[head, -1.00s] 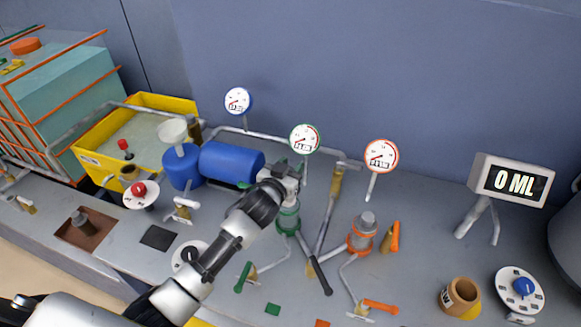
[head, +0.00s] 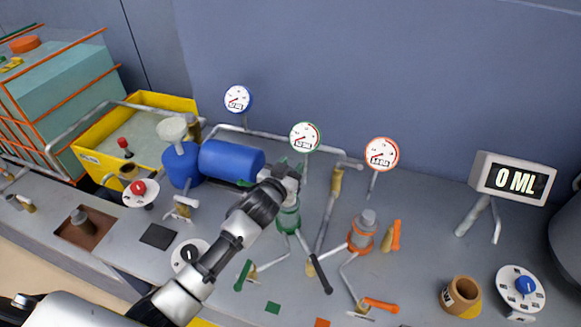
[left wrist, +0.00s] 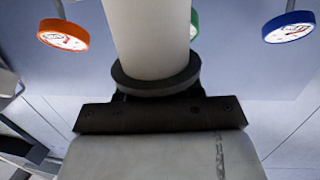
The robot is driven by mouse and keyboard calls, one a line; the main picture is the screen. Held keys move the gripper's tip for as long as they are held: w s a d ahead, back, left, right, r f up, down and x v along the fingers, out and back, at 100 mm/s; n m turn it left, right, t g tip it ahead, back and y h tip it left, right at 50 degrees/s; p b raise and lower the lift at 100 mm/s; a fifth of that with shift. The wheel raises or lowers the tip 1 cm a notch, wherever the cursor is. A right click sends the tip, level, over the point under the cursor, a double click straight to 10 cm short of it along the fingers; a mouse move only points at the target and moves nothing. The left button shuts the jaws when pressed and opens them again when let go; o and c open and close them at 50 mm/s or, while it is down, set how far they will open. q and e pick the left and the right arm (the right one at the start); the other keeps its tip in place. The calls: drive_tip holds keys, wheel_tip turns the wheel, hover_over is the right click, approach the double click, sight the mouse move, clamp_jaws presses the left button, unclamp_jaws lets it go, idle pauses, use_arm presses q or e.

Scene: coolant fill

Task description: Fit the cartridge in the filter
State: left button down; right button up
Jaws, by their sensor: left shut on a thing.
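My left gripper (head: 288,180) is over the green-banded filter housing (head: 288,218) in the head view and covers its upper part. In the left wrist view a pale cylinder with a dark grey end ring, which looks like the cartridge (left wrist: 150,40), stands out beyond the dark gripper front (left wrist: 160,115). The left gripper is shut on it. In the head view the cartridge is hidden by the gripper, so I cannot tell whether it is inside the housing. The right gripper is not in view.
An orange-banded housing (head: 362,235) stands to the right. A black-handled lever (head: 319,275) and a green-handled valve (head: 243,275) are in front. A blue tank (head: 231,161) is behind left. Blue, green and orange gauges (head: 382,154) rise behind. A brown cup (head: 461,294) stands at right.

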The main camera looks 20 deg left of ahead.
use_arm(q)
drive_tip(key=shift+f+b, duration=3.4)
drive_tip(key=shift+f, duration=1)
drive_tip(key=c, duration=0.6)
unclamp_jaws()
drive_tip(key=shift+s, duration=0.1)
drive_tip(key=b+v, duration=0.1)
drive_tip(key=v, duration=0.6)
drive_tip(key=shift+s, duration=0.2)
drive_tip(key=shift+d, duration=0.1)
